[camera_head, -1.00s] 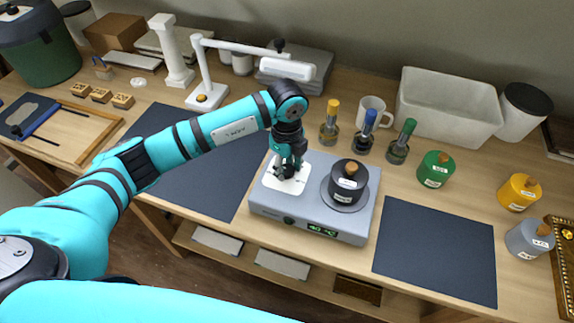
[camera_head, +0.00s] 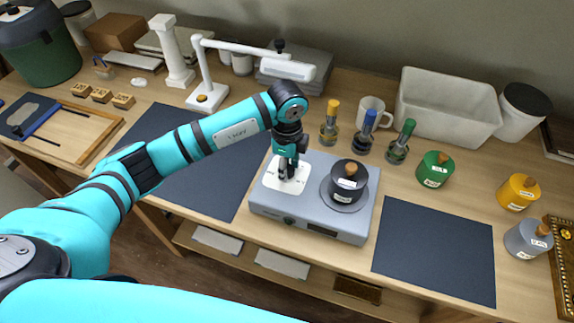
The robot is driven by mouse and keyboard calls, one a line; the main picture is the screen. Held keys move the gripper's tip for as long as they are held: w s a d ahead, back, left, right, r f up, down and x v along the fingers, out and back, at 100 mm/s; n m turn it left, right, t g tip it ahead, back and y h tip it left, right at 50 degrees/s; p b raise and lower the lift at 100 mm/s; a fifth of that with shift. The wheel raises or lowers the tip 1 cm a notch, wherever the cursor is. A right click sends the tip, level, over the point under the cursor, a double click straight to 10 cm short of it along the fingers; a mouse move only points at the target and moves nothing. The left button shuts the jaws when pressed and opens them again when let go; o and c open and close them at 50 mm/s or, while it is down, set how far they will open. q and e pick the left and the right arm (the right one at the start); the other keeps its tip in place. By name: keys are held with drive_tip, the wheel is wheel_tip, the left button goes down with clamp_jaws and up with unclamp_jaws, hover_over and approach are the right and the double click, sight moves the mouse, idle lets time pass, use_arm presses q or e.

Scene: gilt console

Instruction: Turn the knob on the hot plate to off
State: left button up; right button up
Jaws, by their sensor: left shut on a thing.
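The grey hot plate (camera_head: 312,222) stands on the wooden bench, with a dark pot (camera_head: 345,188) with a cork-coloured top on its right side. A white dial plate (camera_head: 272,183) with small markings lies on its top left. My left gripper (camera_head: 287,178) points down over this dial plate, shut on the knob there. The fingers hide most of the knob, so its pointer cannot be read. The front display (camera_head: 322,231) is dark, and a small round green part (camera_head: 290,221) sits to its left. My right gripper is not in view.
Dark mats (camera_head: 437,248) lie on both sides of the hot plate. Bottles with yellow, blue and green tops (camera_head: 369,130) stand behind it, near a white mug (camera_head: 374,107). A white lamp (camera_head: 288,69) reaches over behind my arm.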

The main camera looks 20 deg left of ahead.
use_arm(q)
drive_tip(key=shift+w+r, duration=0.1)
drive_tip(key=o, duration=1.1)
drive_tip(key=shift+o, duration=0.2)
wheel_tip(320, 180, up, 12)
